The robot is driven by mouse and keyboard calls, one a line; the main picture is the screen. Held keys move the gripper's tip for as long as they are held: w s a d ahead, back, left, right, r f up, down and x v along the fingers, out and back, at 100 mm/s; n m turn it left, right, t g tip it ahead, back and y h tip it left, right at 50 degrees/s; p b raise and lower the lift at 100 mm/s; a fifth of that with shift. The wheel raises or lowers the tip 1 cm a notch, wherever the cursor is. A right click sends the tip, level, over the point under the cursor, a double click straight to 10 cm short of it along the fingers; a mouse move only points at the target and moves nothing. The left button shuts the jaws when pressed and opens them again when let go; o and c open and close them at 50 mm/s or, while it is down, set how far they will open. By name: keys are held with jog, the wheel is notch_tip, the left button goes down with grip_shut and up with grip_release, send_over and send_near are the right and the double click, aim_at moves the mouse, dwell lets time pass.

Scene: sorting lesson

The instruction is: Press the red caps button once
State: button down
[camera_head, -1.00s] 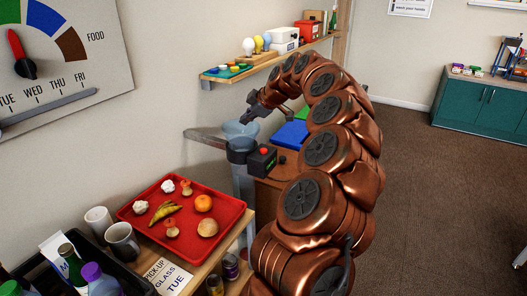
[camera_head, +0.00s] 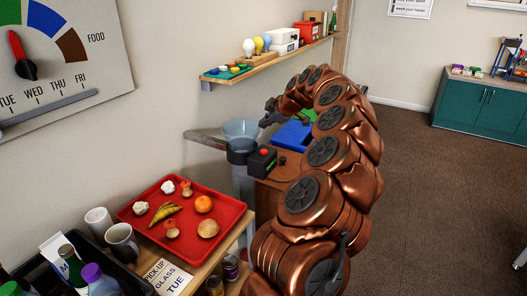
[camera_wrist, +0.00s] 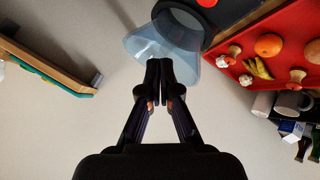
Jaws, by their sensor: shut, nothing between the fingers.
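The red button (camera_head: 264,152) sits on top of a small black box (camera_head: 262,163) beside the pale blue funnel (camera_head: 240,130). In the wrist view a red round cap (camera_wrist: 207,3), likely this button, is cut by the top edge. My gripper (camera_head: 268,119) is above and behind the button in the head view, apart from it. The wrist view shows my gripper (camera_wrist: 159,75) shut and empty, its fingertips in front of the blue funnel (camera_wrist: 165,42). Any lettering on the box is too small to read.
A red tray (camera_head: 232,222) with fruit and crumpled paper stands in front of the box, with mugs (camera_head: 122,242) to its left. A wall shelf (camera_head: 270,60) runs above the funnel. Blue (camera_head: 292,134) and green pieces lie behind the box. Floor at the right is free.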

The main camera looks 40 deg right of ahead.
aim_at(265, 151)
notch_tip(265, 151, down, 3)
jog(key=shift+f+p, duration=0.2)
jog(key=shift+p, duration=0.35)
notch_tip(265, 151, down, 2)
jog(key=shift+f+b, duration=0.2)
jog(key=shift+b, duration=0.15)
jog(key=shift+f+b, duration=0.9)
jog(key=shift+b, duration=0.1)
jog(key=shift+f+b, duration=0.85)
jog(key=shift+b, duration=0.8)
dwell(0.8)
jog(key=shift+r, duration=0.1)
dwell(0.3)
jog(key=shift+r+b, duration=0.3)
jog(key=shift+r, duration=0.5)
jog(key=shift+r, duration=2.55)
